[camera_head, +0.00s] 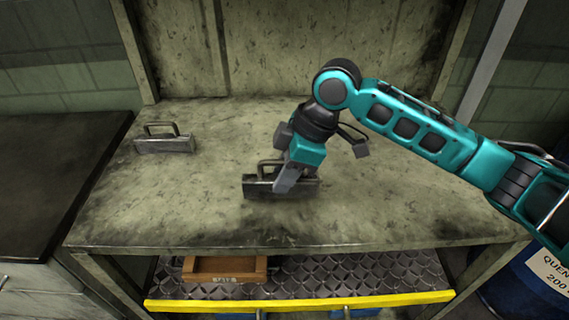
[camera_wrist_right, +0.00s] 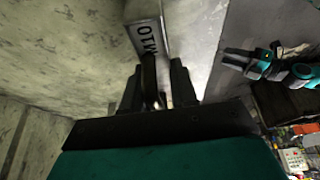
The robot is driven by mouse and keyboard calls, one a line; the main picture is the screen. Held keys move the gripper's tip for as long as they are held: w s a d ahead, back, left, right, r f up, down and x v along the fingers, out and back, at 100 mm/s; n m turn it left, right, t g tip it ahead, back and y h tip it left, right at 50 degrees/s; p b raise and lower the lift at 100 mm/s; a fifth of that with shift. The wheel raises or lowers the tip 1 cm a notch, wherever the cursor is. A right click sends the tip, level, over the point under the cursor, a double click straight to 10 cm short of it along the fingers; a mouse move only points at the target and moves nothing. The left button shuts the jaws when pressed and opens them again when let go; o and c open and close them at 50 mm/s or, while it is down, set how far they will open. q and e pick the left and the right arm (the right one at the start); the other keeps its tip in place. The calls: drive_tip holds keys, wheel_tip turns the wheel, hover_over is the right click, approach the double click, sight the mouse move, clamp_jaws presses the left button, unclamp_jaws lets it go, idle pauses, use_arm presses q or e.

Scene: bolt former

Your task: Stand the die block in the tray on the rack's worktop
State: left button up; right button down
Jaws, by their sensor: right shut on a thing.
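The die block (camera_head: 256,188), a dark grey metal bar with a loop handle, is upright at the middle of the worktop (camera_head: 330,225). My right gripper (camera_head: 284,181) is shut on its handle from above. In the right wrist view the handle (camera_wrist_right: 150,82) sits between my right fingers (camera_wrist_right: 157,85), and the block (camera_wrist_right: 146,32) shows M10 lettering. Its underside looks at or very near the worktop; I cannot tell if it touches. My left gripper is small at the right wrist view's right side (camera_wrist_right: 235,60).
A second handled block (camera_head: 165,144) stands at the worktop's left. The lower shelf (camera_head: 345,280) has tread plate and a yellow front edge (camera_head: 300,302). A dark-topped cabinet (camera_head: 50,180) is at left, a blue drum (camera_head: 530,290) at lower right. The worktop's right is clear.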

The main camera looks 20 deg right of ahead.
drive_tip(key=shift+f, duration=1.5)
drive_tip(key=c, duration=1.3)
unclamp_jaws()
drive_tip(key=shift+f, duration=0.3)
drive_tip(key=o, duration=0.4)
drive_tip(key=shift+r, duration=0.15)
drive_tip(key=p+v, duration=0.1)
drive_tip(key=v, duration=1.1)
drive_tip(key=shift+s, duration=0.1)
drive_tip(key=shift+a, duration=0.1)
